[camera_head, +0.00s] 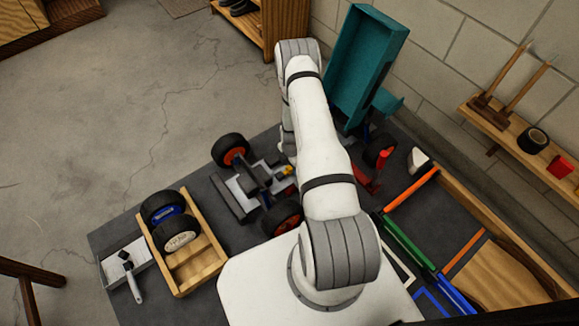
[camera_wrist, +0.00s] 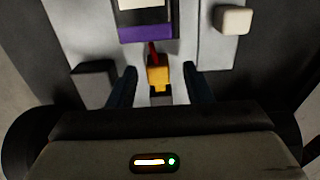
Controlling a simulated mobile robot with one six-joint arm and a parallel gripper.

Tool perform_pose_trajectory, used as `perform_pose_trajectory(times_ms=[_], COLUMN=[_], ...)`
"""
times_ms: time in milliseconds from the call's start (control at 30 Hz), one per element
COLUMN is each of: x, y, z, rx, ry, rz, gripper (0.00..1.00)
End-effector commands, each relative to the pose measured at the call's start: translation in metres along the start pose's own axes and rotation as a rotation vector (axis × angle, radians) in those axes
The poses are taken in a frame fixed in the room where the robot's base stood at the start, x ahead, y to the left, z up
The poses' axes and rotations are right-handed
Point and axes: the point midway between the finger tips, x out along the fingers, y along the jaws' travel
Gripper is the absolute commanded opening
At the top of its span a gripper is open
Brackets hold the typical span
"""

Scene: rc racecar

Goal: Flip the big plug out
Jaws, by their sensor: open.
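In the wrist view a yellow plug (camera_wrist: 158,73) with a red wire at its far end sits in the middle of the car's grey chassis. My gripper (camera_wrist: 160,84) is open, with one dark finger on each side of the plug. Gaps show between the fingers and the plug; I cannot tell how deep the fingertips reach. In the head view the car (camera_head: 250,190) has black tyres with orange hubs and sits on the dark table. A small yellow-orange part (camera_head: 288,171) shows on it beside my arm. My arm hides my gripper and part of the car there.
Near the plug are a purple-edged block (camera_wrist: 146,33), a white cube (camera_wrist: 234,20) and a dark block (camera_wrist: 95,72). On the table, a wooden tray (camera_head: 212,259) holds two wheels. A teal box (camera_head: 341,95) stands behind my arm. Coloured bars (camera_head: 412,241) lie at the right.

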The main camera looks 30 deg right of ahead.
Motion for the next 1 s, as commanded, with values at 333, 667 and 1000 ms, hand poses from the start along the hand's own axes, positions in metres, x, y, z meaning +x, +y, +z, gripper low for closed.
perform_pose_trajectory(times_ms=[333,667,1000], x=[-0.060,-0.069,-0.069], y=[-0.001,-0.002,-0.002], z=[0.000,0.000,0.000], rx=[0.000,0.000,0.000], ry=[0.000,0.001,0.000], rz=[0.000,-0.001,-0.001], gripper=[0.45,0.45,0.45])
